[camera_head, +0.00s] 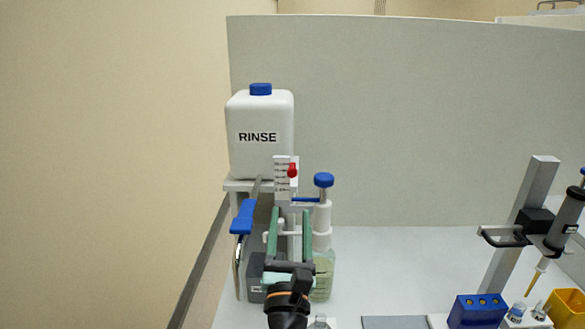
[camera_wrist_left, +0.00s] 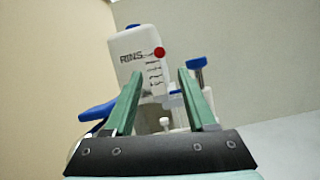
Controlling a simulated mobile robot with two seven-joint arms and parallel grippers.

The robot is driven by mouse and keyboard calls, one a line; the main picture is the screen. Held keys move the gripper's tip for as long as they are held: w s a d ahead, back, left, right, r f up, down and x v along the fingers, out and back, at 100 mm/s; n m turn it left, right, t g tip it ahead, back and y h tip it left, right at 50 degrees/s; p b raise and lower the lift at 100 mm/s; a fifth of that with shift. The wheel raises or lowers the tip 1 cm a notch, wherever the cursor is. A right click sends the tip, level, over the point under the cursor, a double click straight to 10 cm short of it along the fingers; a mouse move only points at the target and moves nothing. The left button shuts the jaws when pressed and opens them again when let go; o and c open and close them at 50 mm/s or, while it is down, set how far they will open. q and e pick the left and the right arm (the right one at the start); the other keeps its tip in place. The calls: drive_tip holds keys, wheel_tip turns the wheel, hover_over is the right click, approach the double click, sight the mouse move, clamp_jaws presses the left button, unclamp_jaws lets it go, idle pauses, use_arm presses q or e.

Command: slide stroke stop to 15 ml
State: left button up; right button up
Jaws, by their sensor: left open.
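The stroke stop shows as a red knob (camera_head: 293,170) at the right edge of a white scale plate (camera_head: 281,180) in the head view. In the left wrist view the red knob (camera_wrist_left: 159,52) appears above the scale marks; the numbers are too small to read. A dispenser with a blue-topped plunger (camera_head: 323,180) stands just right of the scale, on a clear bottle (camera_head: 324,275). My left gripper (camera_head: 290,215) is open, its green fingers pointing up toward the scale. In the wrist view the gripper (camera_wrist_left: 161,76) has nothing between its fingertips, which appear below the knob.
A white RINSE bottle (camera_head: 260,137) stands on a shelf behind the scale. A blue lever handle (camera_head: 243,217) is close left of my gripper. At the right are a stand (camera_head: 523,225) with a pipette, a blue block (camera_head: 477,311) and a yellow box (camera_head: 566,308). The bench between is mostly clear.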

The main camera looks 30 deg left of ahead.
sight(291, 176)
use_arm(q)
drive_tip(key=p+x, duration=0.2)
drive_tip(key=x, duration=0.8)
drive_tip(key=shift+w+a+r, duration=0.1)
drive_tip(key=shift+w+r, duration=0.05)
drive_tip(key=shift+r, duration=0.1)
drive_tip(key=shift+w+a+r+p, duration=0.15)
drive_tip(key=shift+w+a+p, duration=0.2)
drive_tip(key=shift+w, duration=0.15)
drive_tip(key=shift+c, duration=0.3)
clamp_jaws()
